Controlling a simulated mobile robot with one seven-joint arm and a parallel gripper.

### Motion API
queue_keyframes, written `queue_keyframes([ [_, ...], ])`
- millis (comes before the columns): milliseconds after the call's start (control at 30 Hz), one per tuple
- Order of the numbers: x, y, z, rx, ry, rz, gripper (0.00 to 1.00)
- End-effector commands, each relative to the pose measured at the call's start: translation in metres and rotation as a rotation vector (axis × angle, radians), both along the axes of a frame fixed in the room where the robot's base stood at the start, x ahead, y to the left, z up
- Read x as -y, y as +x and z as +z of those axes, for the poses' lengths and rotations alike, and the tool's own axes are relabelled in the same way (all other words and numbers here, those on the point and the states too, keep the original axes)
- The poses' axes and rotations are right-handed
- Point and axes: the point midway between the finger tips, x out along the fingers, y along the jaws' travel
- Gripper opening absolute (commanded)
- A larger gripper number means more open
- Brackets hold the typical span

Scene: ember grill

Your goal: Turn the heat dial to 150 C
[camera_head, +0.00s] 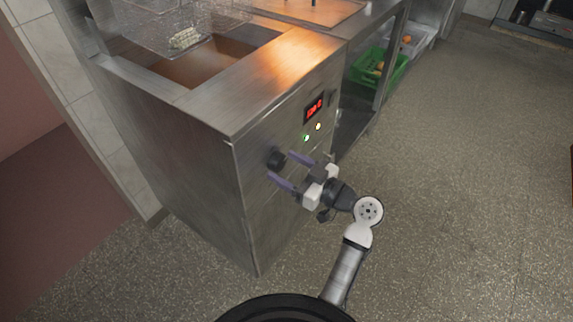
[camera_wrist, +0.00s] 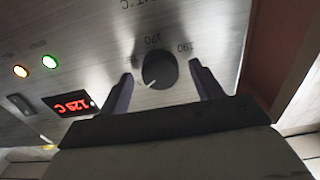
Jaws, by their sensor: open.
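The heat dial (camera_head: 276,160) is a round black knob on the front panel of the steel fryer. In the wrist view the dial (camera_wrist: 160,69) shows a pale pointer mark on its lower left edge. My gripper (camera_head: 280,164) is open at the panel, with one purple finger on each side of the dial. In the wrist view the fingers flank the knob with gaps visible. The red display (camera_wrist: 70,103) appears upside down and seems to read about 129 C, though its digits are hard to make out.
The fryer (camera_head: 190,125) has an open vat with a wire basket (camera_head: 165,25) holding food above it. Lit indicator lamps (camera_head: 312,132) sit below the display, and a small switch (camera_wrist: 19,103) is beside it. A green crate (camera_head: 378,70) stands behind. The floor at right is clear.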

Motion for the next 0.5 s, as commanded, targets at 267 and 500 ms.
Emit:
queue_keyframes([
  [267,-0.0049,0.0037,-0.0002,0.0,0.0,-0.001,0.65],
  [500,-0.0046,0.0035,-0.0002,0.0,0.0,-0.001,0.47],
])
